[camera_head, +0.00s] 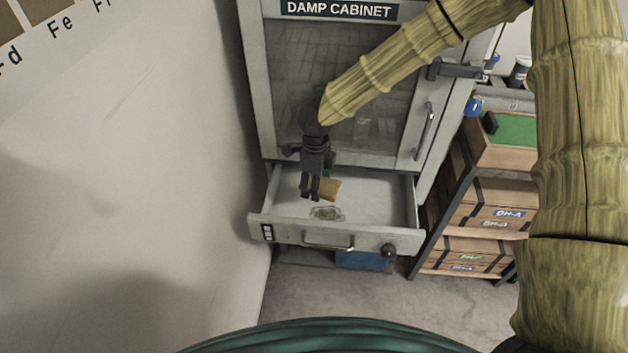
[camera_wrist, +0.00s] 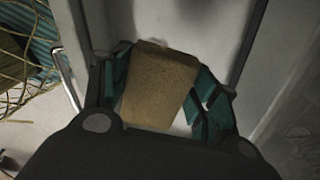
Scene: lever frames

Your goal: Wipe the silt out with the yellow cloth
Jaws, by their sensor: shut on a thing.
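My gripper (camera_head: 312,189) is shut on the yellow cloth (camera_head: 329,189), a tan-yellow piece, over the pulled-out drawer (camera_head: 385,202) below the cabinet. In the wrist view the cloth (camera_wrist: 160,82) sits between the two green-padded fingers. A small brownish patch of silt (camera_head: 326,213) lies on the drawer floor near its front, just in front of the cloth. I cannot tell whether the cloth touches the drawer floor.
The damp cabinet (camera_head: 377,60) stands above the drawer with its glass door shut. A wall (camera_head: 130,180) is close on the left. A rack with wooden crates (camera_head: 490,217) stands on the right. The drawer's front panel (camera_head: 378,238) has a handle and a dark knob.

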